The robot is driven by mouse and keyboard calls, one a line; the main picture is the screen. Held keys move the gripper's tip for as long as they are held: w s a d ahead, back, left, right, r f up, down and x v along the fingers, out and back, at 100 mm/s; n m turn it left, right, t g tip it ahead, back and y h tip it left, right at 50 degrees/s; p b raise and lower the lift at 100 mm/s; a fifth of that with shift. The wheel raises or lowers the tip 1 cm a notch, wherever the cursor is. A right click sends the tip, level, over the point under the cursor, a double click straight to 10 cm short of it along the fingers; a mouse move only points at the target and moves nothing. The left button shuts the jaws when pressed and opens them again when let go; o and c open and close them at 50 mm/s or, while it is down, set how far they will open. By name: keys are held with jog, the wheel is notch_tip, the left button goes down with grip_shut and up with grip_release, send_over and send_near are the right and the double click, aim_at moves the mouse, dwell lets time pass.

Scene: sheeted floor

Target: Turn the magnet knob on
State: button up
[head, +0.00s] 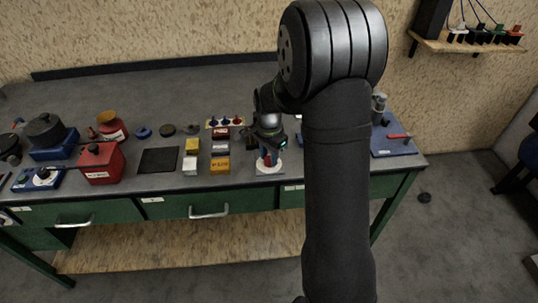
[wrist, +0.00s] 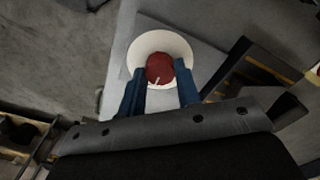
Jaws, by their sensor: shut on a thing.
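The magnet knob (wrist: 159,68) is a round red knob with a pale pointer line, in the middle of a white disc (wrist: 184,48) on a light grey base plate (wrist: 118,85). My gripper (wrist: 160,90) points down at it, with one blue finger on each side, shut on the knob. In the wrist view the pointer line runs toward the bottom, slightly left. In the head view my gripper (head: 269,158) is over the white base (head: 270,170) at the bench's front edge. The knob is mostly hidden there by the fingers.
Small yellow, white and red blocks (head: 220,164) stand close left of my gripper. Farther left are a black mat (head: 158,160) and a red box (head: 100,163). A blue board (head: 393,146) with a red-handled tool lies right. The bench back (head: 170,90) is clear.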

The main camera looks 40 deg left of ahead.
aim_at(269, 158)
dwell(0.3)
jog(key=o, duration=1)
notch_tip(269, 158, up, 18)
jog(key=shift+f, duration=0.25)
notch_tip(269, 158, down, 18)
jog(key=shift+r, duration=0.25)
dwell(0.4)
jog(key=shift+r, duration=0.1)
